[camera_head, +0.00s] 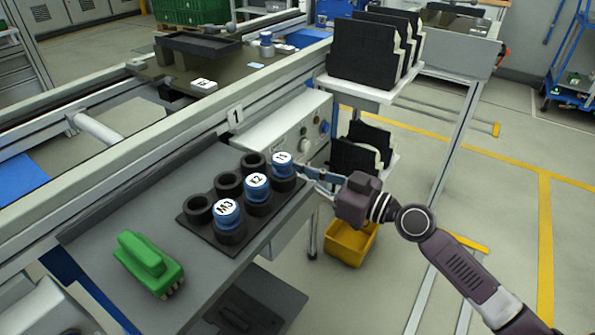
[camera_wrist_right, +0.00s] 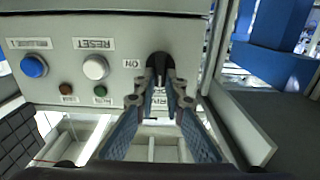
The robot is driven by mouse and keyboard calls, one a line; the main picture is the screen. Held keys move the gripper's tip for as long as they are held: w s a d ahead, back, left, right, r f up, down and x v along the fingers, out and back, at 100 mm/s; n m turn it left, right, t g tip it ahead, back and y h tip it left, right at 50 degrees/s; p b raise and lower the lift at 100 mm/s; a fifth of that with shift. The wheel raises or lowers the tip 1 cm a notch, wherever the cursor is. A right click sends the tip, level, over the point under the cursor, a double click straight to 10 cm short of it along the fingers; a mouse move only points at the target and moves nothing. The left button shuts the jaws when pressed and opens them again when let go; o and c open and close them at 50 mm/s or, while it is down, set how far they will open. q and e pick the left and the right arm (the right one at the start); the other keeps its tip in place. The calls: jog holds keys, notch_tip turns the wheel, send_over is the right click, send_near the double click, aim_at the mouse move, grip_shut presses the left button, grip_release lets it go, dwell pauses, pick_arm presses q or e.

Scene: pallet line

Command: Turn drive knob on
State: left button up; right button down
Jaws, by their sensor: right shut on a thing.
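The drive knob (camera_wrist_right: 160,63) is black and sits on the grey control panel (camera_wrist_right: 115,75) in the right wrist view, next to an ON label. A partly covered DRIVE label shows between the fingers. My right gripper (camera_wrist_right: 161,90) is shut on the knob, with a finger at either side of it. In the head view my right gripper (camera_head: 308,172) reaches from the right to the front of the control box (camera_head: 262,135). The knob is not clearly visible there. The knob's exact turn angle is hard to tell. My left gripper is not in view.
The panel also has a blue button (camera_wrist_right: 34,66), a white RESET button (camera_wrist_right: 95,67) and small red and green lamps. Labelled blue-topped cylinders stand in a black holder (camera_head: 186,222) near my right gripper. A green block (camera_head: 148,262) and a yellow bin (camera_head: 347,245) are nearby.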

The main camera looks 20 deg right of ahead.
jog(key=shift+m, duration=0.3)
pick_arm(q)
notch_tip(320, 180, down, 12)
jog(key=p, duration=0.3)
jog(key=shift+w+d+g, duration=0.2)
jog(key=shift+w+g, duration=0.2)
pick_arm(e)
jog(key=shift+w+d+f+m, duration=0.1)
jog(key=shift+d+f+m, duration=0.05)
jog(key=shift+m, duration=2.8)
jog(key=shift+w+d+f+m, duration=0.1)
jog(key=shift+d+f+m, duration=0.1)
jog(key=shift+m, duration=2.7)
jog(key=shift+w+d+f+m, duration=0.1)
jog(key=shift+f+m, duration=0.05)
jog(key=shift+m, duration=2.8)
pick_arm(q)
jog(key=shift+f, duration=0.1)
